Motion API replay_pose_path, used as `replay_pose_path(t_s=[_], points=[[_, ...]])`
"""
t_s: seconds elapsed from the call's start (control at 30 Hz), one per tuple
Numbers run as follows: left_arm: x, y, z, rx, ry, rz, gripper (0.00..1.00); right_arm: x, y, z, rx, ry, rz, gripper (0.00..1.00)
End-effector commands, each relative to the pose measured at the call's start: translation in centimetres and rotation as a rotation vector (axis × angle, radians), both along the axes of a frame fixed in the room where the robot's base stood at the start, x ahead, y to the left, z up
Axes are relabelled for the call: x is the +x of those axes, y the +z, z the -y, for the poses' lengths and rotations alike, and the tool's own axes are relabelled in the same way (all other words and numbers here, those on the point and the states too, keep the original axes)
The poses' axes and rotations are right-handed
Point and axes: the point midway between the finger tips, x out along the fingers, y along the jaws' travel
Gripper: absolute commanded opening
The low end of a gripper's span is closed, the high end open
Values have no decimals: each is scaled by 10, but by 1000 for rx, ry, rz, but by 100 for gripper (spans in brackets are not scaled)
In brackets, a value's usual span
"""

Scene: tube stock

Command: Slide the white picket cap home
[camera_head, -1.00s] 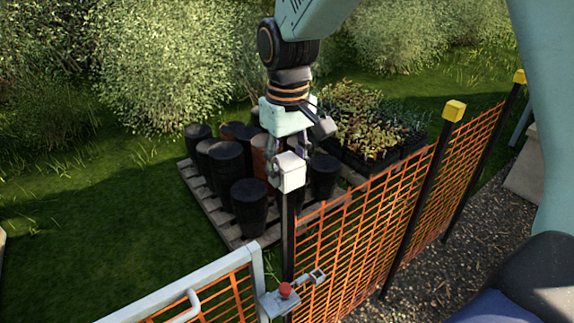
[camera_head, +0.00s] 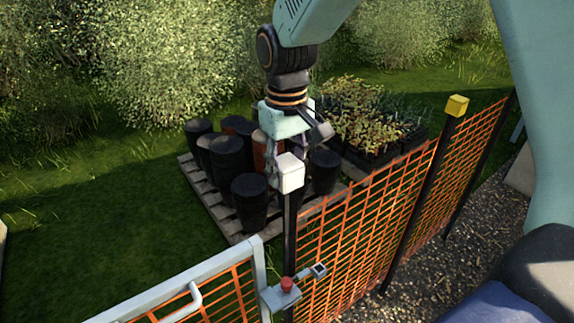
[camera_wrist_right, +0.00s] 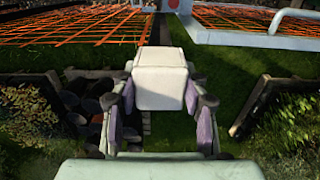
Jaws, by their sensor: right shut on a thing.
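The white picket cap (camera_head: 290,173) is a small white block at the top of the nearest black picket (camera_head: 289,228) in the head view. My right gripper (camera_head: 288,158) reaches down from above and is shut on the cap. In the right wrist view the cap (camera_wrist_right: 160,78) sits between the two fingers of the gripper (camera_wrist_right: 160,105). The picket is directly under the cap; how far the cap sits over the picket's top cannot be told. My left gripper is not in view.
Orange mesh fence (camera_head: 365,215) runs right from the picket to a post with a yellow cap (camera_head: 457,106). A grey gate (camera_head: 195,283) with a red-knobbed latch (camera_head: 286,286) stands at the front. Black pots (camera_head: 228,158) on a pallet and plant trays (camera_head: 370,120) lie behind.

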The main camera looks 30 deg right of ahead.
Motion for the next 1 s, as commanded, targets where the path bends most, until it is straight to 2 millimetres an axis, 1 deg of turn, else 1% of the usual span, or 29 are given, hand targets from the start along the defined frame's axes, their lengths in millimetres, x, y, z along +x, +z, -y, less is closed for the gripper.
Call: replay_pose_path(t_s=[0.27, 1.0], points=[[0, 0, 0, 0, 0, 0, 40, 0, -3, 0, 0, 0, 0, 28], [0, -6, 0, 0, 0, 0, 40, -2, -28, 1, 0, 0, -2, 28]])
